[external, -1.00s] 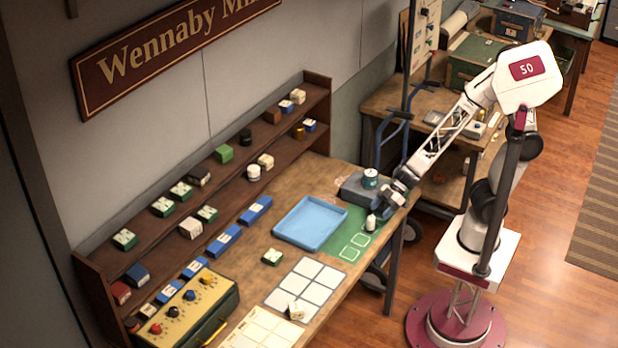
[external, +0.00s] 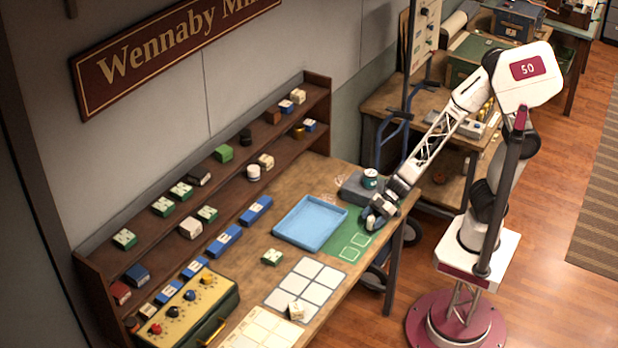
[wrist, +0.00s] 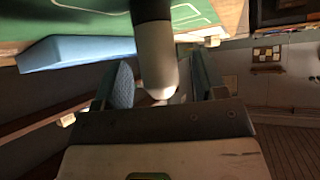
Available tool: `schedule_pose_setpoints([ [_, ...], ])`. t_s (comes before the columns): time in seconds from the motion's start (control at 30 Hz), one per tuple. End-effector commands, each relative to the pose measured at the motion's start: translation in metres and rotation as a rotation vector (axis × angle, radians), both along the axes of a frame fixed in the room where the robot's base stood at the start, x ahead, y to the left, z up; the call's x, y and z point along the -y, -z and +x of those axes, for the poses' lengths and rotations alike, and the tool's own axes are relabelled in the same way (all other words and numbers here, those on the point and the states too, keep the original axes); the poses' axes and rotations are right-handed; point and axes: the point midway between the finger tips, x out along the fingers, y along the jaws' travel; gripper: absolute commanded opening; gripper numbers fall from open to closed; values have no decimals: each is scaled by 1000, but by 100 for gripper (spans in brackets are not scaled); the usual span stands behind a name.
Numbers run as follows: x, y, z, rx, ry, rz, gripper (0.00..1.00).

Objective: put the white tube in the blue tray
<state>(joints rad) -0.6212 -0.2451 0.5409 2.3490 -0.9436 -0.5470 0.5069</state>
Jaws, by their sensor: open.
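The white tube (wrist: 155,58), with a black end, stands out in the middle of the wrist view, between the two fingers of my gripper (wrist: 155,85). The fingers are open, one on each side of the tube. In the external view my gripper (external: 374,216) is low over the right part of the green mat and largely hides the tube. The blue tray (external: 310,223) lies flat and empty on the bench, left of my gripper. Its blue side (wrist: 75,50) also shows at the left of the wrist view.
A grey box (external: 356,190) with a teal and white can (external: 371,178) on it stands just behind my gripper. The green mat (external: 345,246) has clear outlined squares in front. A shelf rack (external: 215,170) with small boxes runs behind the bench.

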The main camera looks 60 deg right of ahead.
Motion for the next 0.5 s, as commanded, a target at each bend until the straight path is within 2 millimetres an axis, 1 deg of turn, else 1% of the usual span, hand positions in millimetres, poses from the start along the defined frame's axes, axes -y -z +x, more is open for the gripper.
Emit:
schedule_pose_setpoints([
  [0.1, -11, 8, 4, 0, -1, -1, 65],
  [0.2, -16, 13, 6, -1, -1, -1, 65],
  [0.5, -19, 15, 8, 1, -1, 0, 65],
])
